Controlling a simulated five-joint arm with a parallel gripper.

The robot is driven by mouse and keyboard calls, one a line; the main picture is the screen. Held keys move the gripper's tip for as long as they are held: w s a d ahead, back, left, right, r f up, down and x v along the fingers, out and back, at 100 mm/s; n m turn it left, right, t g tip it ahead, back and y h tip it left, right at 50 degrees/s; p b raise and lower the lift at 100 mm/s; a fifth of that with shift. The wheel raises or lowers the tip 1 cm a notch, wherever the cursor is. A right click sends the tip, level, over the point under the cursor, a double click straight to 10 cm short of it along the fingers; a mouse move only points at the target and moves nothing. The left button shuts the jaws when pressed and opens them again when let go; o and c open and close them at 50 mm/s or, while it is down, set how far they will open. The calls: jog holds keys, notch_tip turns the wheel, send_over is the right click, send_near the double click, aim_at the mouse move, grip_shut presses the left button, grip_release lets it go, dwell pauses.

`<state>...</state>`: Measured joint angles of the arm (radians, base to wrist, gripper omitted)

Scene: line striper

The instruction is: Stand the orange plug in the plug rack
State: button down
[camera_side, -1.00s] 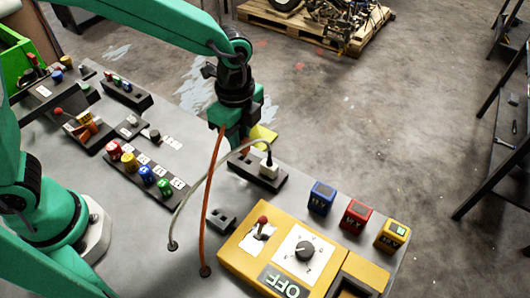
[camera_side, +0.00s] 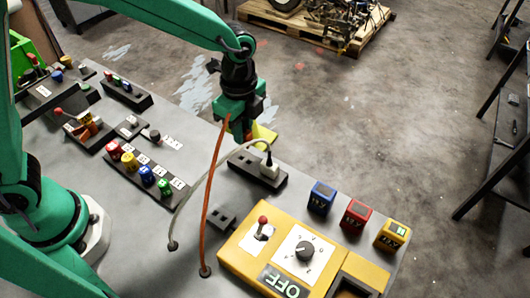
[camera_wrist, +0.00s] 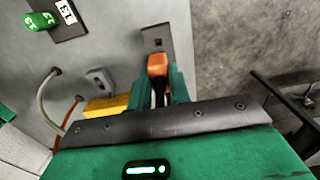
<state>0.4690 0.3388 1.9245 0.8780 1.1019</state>
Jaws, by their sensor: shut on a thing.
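My gripper (camera_side: 240,130) is shut on the orange plug, which shows in the wrist view (camera_wrist: 157,65) between the fingers. The orange cable (camera_side: 210,195) hangs from it to a hole in the bench. The plug rack (camera_side: 262,177) is a long dark block with a white plug (camera_side: 269,168) standing toward its right end. In the side view my gripper is above and behind the rack's left end. In the wrist view part of a dark plate that looks like the rack (camera_wrist: 155,36) shows just beyond the plug. The plug's prongs are hidden, so I cannot tell whether it touches the rack.
A grey cable (camera_side: 190,195) arcs close by to the white plug. A small grey socket block (camera_side: 221,219) and a yellow control box (camera_side: 235,252) stand in front. Blue (camera_side: 321,197), red (camera_side: 355,213) and yellow (camera_side: 392,234) blocks stand to the right.

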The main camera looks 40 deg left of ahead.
jog(key=shift+f, duration=1.85)
jog(key=shift+f, duration=1.45)
dwell(1.4)
jog(key=c, duration=0.9)
grip_release()
jog(key=shift+r, duration=0.15)
jog(key=shift+r, duration=3.4)
